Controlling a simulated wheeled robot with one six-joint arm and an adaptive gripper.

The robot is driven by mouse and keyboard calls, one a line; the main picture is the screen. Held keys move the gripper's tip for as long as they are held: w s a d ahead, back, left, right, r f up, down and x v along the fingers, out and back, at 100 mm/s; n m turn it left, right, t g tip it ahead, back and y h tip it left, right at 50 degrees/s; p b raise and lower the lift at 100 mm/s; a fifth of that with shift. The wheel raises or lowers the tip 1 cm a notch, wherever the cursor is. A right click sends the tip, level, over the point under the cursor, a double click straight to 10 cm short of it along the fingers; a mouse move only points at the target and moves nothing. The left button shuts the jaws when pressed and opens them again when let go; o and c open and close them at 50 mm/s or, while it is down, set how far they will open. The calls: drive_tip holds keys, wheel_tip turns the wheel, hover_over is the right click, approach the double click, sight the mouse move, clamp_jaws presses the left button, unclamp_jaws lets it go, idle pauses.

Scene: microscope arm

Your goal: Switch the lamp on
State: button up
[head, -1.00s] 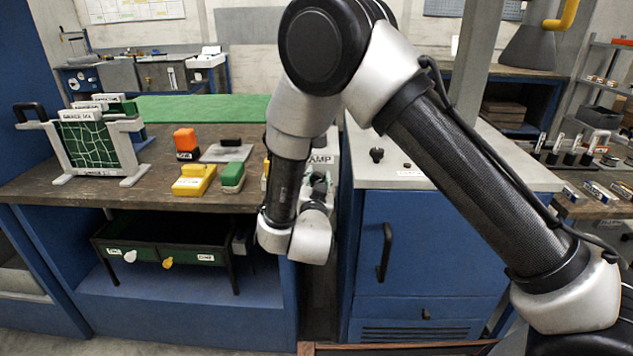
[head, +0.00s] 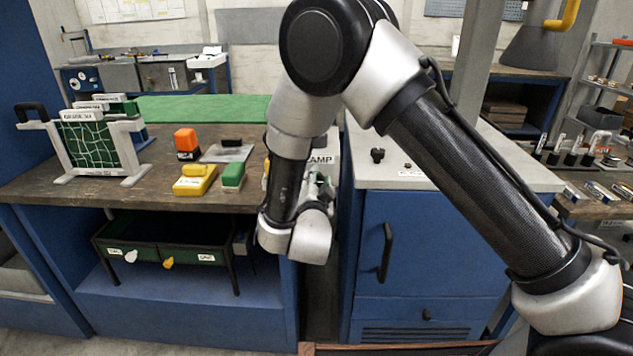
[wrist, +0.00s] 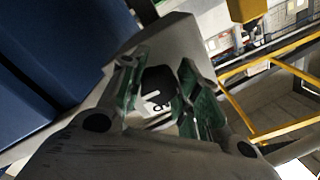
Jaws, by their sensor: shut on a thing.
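A white sign (head: 322,160) reading "AMP", its first letter hidden, stands behind my arm at the right end of the wooden bench. In the wrist view a dark switch knob (wrist: 157,82) sits on a pale grey housing (wrist: 172,42), with a white label with dark letters just below it. My gripper (wrist: 162,76) has its green-padded fingers on either side of the knob and is shut on it. In the head view my arm hides most of the lamp's switch. I cannot tell whether the lamp is lit.
On the bench stand an orange block (head: 186,140), a yellow block (head: 195,180), a green block (head: 233,175) and a rack with a green net (head: 90,145). A blue cabinet (head: 420,245) stands close to the right of my wrist. A yellow frame (wrist: 260,130) shows at the right in the wrist view.

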drive_tip(key=o, duration=1)
drive_tip(key=shift+s, duration=0.15)
drive_tip(key=s, duration=1.1)
drive_tip(key=shift+s+a, duration=0.15)
drive_tip(key=shift+s, duration=0.2)
